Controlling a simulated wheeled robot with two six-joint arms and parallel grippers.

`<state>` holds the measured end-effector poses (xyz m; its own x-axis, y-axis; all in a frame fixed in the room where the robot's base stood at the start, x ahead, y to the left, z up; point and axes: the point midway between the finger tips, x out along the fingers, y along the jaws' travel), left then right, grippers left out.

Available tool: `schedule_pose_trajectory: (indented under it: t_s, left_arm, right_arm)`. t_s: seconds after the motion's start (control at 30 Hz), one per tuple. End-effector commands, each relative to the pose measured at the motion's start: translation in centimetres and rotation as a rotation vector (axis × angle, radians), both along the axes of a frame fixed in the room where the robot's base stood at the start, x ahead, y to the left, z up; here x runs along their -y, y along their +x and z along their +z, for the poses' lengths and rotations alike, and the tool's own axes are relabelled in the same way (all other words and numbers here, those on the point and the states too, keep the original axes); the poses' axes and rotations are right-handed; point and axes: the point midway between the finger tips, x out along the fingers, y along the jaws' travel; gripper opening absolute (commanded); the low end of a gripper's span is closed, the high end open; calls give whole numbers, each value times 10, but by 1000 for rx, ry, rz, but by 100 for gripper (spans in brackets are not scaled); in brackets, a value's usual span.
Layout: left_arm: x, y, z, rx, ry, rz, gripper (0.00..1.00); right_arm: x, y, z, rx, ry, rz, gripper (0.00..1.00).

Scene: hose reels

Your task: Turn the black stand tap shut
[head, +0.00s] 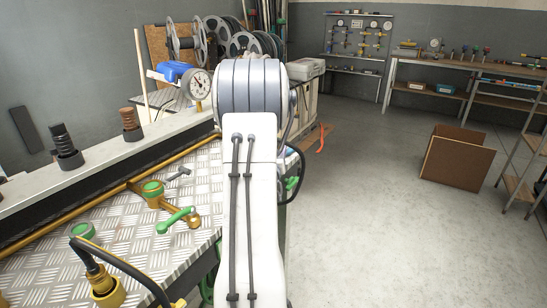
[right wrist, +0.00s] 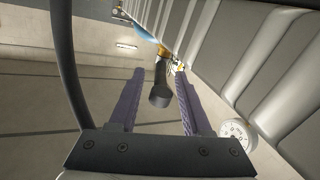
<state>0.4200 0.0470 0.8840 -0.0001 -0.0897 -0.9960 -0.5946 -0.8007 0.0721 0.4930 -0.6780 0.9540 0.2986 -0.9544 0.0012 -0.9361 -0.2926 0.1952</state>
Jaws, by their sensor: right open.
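In the right wrist view a dark cylindrical piece (right wrist: 160,94), seemingly the black tap's handle, points toward the camera with a brass-coloured fitting (right wrist: 164,52) behind it. My right gripper (right wrist: 158,80) is open, its two purple-grey fingers on either side of the dark piece; I cannot tell whether they touch it. In the head view my white and grey arm fills the middle and hides the right gripper and whatever is beyond it. My left gripper is not in view.
Green-handled brass taps (head: 175,220) and a yellow-black hose fitting (head: 106,288) stand on the tread-plate bench (head: 125,225). A round gauge (head: 199,84) and blue object (head: 172,71) are close to my arm. Open floor lies right, with a cardboard box (head: 457,161).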

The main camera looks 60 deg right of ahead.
Motion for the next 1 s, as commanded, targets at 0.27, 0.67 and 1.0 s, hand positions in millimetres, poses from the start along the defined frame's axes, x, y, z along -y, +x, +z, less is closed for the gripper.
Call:
schedule_pose_trajectory:
  t_s: [0.27, 0.67, 1.0]
  left_arm:
    - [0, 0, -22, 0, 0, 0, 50]
    - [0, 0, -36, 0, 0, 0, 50]
    - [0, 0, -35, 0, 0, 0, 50]
  right_arm:
    - [-52, -16, -4, 3, -6, -1, 48]
    - [-68, -22, 0, 1, -1, -2, 48]
    - [-68, -22, 0, 1, -1, -2, 0]
